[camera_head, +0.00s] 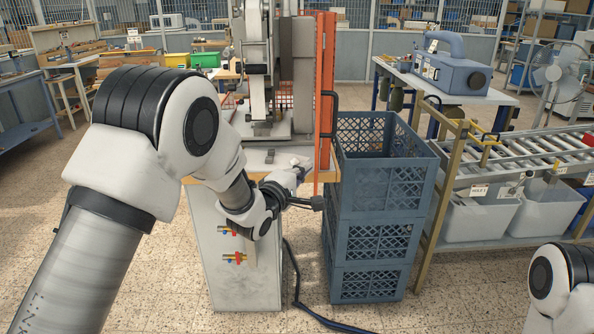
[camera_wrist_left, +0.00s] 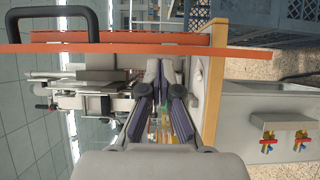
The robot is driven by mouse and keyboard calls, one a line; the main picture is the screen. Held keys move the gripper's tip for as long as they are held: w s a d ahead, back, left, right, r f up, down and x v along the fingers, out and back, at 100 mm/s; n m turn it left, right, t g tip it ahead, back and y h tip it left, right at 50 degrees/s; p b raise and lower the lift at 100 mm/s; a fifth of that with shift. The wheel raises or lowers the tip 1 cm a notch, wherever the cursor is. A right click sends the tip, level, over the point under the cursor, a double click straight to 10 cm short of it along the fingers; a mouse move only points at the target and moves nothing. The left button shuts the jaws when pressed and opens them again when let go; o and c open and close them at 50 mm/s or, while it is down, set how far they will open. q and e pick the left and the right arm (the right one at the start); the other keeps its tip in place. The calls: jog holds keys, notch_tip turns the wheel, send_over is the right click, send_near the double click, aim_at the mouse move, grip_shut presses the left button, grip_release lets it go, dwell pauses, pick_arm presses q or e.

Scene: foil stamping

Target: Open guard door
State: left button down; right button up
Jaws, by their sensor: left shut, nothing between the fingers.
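The guard door (camera_head: 327,90) has an orange frame and shows nearly edge-on at the right side of the press (camera_head: 285,75). Its near post looks swung out toward me, and the press front is uncovered. Its black handle (camera_head: 334,115) sticks out to the right. My left gripper (camera_head: 300,164) is left of the door, below the handle's height. Its fingers (camera_wrist_left: 165,64) are shut and empty. Contact with the door cannot be told.
Stacked blue-grey crates (camera_head: 380,200) stand just right of the door. A roller conveyor (camera_head: 530,155) with grey bins (camera_head: 480,218) is further right. The press stands on a pale cabinet (camera_head: 235,265) with red valves. A dark hose lies on the floor.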

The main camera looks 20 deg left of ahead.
pick_arm(q)
jog(key=d, duration=0.4)
jog(key=shift+w+d+f, duration=0.1)
jog(key=shift+w+d, duration=0.05)
jog(key=shift+w, duration=0.2)
jog(key=shift+s, duration=0.1)
jog(key=v, duration=1.1)
jog(key=s+a+f+g+y, duration=0.1)
jog(key=s+a+f+g, duration=0.3)
jog(key=f, duration=0.7)
jog(key=s+f+g+y, duration=0.1)
jog(key=s+f+g, duration=0.1)
jog(key=s+f, duration=0.65)
jog(key=s+a+f+g+y, duration=0.1)
jog(key=s+a+f+g, duration=0.2)
jog(key=f, duration=1)
jog(key=s+a+f+m+g, duration=0.1)
jog(key=s+f+m+g, duration=0.3)
jog(key=s+m, duration=0.3)
jog(key=s+a+f+m+g+y, duration=0.1)
jog(key=s+f+m+g, duration=0.3)
jog(key=s, duration=1.1)
jog(key=a+m, duration=0.1)
jog(key=m, duration=0.2)
jog(key=shift+y, duration=0.3)
